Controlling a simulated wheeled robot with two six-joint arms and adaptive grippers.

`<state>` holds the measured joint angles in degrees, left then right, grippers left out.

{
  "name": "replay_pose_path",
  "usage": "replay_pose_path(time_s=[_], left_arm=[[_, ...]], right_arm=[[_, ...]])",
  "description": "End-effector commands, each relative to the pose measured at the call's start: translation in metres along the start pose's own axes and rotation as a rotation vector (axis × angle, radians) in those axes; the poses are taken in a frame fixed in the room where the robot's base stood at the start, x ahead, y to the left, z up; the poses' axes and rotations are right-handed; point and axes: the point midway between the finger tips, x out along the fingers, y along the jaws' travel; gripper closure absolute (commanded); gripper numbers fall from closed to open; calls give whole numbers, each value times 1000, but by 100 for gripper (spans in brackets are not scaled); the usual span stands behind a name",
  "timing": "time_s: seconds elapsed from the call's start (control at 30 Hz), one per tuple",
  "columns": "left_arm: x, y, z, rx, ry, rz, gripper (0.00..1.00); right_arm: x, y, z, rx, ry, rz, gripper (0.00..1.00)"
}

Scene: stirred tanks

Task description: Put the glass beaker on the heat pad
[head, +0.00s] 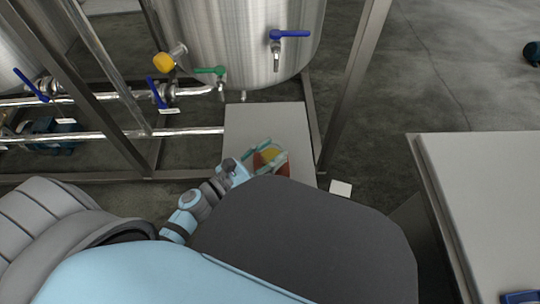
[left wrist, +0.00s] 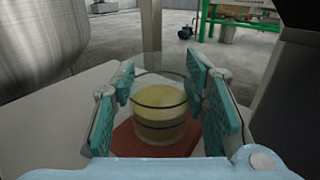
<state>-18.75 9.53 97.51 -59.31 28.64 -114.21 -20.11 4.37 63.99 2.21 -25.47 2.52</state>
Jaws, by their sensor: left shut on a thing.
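The glass beaker (left wrist: 160,112), holding yellow liquid, is upright between the teal fingers of my left gripper (left wrist: 163,95). My left gripper (head: 262,160) also shows in the head view, shut on the beaker (head: 269,153). The heat pad, a reddish-brown plate (left wrist: 135,142), lies under the beaker in the left wrist view; its edge shows beside the gripper in the head view (head: 283,169). I cannot tell whether the beaker's base touches the pad. My right gripper is not in view.
The pad lies on a pale grey top (head: 255,122) below a steel tank (head: 235,40) with blue and green valve handles. Frame posts and pipes stand to the left. A small white block (head: 340,188) sits right of the top. Another pale table (head: 495,200) is at the right.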

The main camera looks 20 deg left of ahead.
Motion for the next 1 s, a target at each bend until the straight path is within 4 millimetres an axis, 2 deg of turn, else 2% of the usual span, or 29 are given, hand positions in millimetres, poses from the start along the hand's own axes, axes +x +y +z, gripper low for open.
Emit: replay_pose_path(time_s=[0.3,0.33,0.43,0.8,0.87,1.0], left_arm=[[0,0,-1,0,0,0,94],[0,0,-1,0,0,0,54],[0,0,0,0,0,0,39],[0,0,2,0,0,0,39],[-1,0,4,0,1,0,39],[-32,-1,0,0,4,-3,39]], right_arm=[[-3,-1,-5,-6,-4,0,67],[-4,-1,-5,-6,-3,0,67],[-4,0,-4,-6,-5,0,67],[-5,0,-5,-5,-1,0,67],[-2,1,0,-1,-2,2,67],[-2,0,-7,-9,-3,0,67]])
